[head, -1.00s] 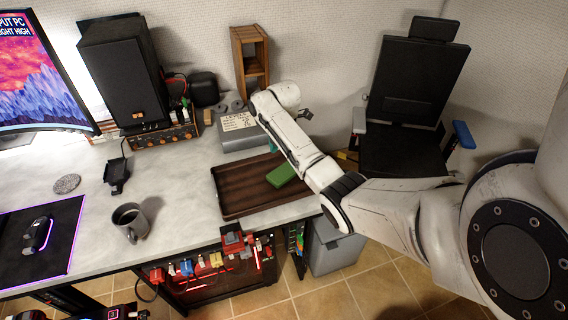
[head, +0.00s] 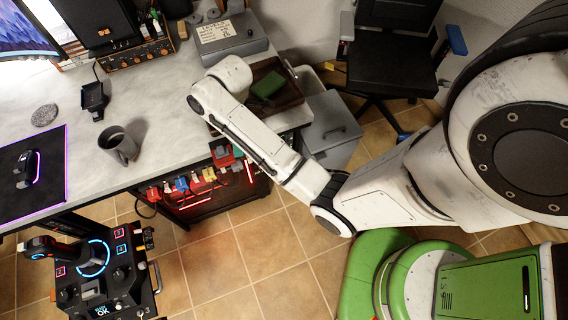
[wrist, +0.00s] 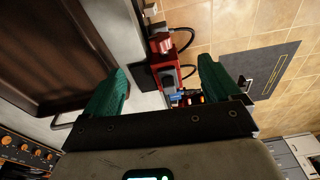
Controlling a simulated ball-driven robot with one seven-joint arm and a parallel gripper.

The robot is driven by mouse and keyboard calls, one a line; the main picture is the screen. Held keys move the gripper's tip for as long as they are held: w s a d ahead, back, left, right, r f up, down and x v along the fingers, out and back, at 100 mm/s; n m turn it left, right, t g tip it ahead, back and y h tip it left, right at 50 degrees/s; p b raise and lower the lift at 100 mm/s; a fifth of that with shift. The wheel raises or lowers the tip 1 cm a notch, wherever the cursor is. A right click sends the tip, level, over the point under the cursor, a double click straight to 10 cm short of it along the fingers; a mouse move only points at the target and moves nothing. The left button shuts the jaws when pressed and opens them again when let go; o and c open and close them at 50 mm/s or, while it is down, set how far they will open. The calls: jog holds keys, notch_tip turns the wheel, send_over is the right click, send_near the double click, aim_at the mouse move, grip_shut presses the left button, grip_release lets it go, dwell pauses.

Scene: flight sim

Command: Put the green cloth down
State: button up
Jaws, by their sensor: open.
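The green cloth (head: 268,84) is a small folded-looking green block lying on the dark brown wooden tray (head: 293,97) at the right end of the desk. It is apart from my arm in the head view and does not show in the wrist view. The tray also shows in the wrist view (wrist: 48,50), to the left of my fingers. My gripper (wrist: 162,88) is open, with its two green fingers wide apart and nothing held between them.
A grey box (head: 232,38) sits behind the tray. A grey mug (head: 118,146) stands on the desk at left, with clear surface between. Red hardware (head: 222,152) hangs at the desk's front edge. A grey bin (head: 330,125) and a black chair (head: 390,68) stand at right.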

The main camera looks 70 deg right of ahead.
jog(key=s+a+m, duration=0.4)
jog(key=s+a, duration=0.1)
jog(key=s, duration=0.4)
jog(key=s+a+m+h, duration=0.1)
jog(key=s+a+m, duration=0.3)
jog(key=s, duration=0.5)
jog(key=shift+a+r, duration=0.4)
jog(key=shift+a, duration=0.65)
